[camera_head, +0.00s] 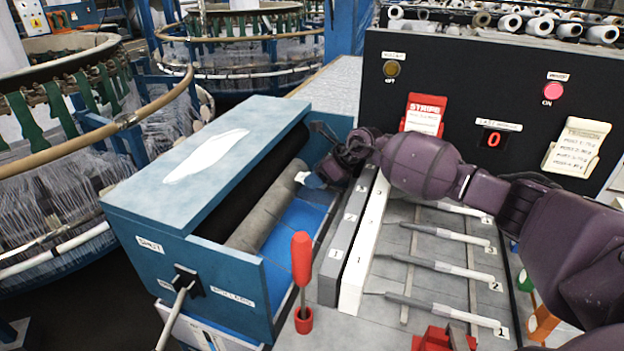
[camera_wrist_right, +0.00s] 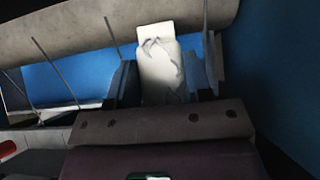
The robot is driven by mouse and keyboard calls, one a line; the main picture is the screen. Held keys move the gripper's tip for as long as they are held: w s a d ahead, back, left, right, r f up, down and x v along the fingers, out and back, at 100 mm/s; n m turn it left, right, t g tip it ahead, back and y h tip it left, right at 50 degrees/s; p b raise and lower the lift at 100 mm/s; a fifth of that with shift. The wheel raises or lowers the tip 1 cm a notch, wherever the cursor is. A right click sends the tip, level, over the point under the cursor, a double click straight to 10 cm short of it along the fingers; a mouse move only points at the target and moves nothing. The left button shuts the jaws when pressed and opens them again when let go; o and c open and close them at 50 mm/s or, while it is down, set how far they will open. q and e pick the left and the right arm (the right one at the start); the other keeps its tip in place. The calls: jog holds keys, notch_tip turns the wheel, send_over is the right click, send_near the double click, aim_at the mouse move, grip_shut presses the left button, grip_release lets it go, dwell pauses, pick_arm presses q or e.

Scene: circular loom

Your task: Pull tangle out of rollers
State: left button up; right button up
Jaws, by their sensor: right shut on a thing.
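The grey roller (camera_head: 262,203) lies in the open blue roller box (camera_head: 190,259), beside a dark roller under the lid. My right gripper (camera_head: 318,168) reaches into the far end of the box, close to the roller. It is shut on the tangle, a pale piece with grey strands that shows between the fingers in the right wrist view (camera_wrist_right: 160,62). In the head view the tangle (camera_head: 313,181) is only a small pale patch, mostly hidden by the gripper. The roller (camera_wrist_right: 70,32) crosses the top of the wrist view, right behind the pale piece. My left gripper is out of view.
A lever (camera_head: 176,312) labelled SHUT sticks out of the box's front. A red-handled tool (camera_head: 302,262) stands upright beside the box. Several grey-and-white tools (camera_head: 440,266) lie on the bench. A black control panel (camera_head: 465,90) rises behind. Circular looms stand at the left.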

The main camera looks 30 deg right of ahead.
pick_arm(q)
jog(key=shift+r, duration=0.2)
pick_arm(e)
jog(key=shift+s+d, duration=0.2)
jog(key=shift+s, duration=0.1)
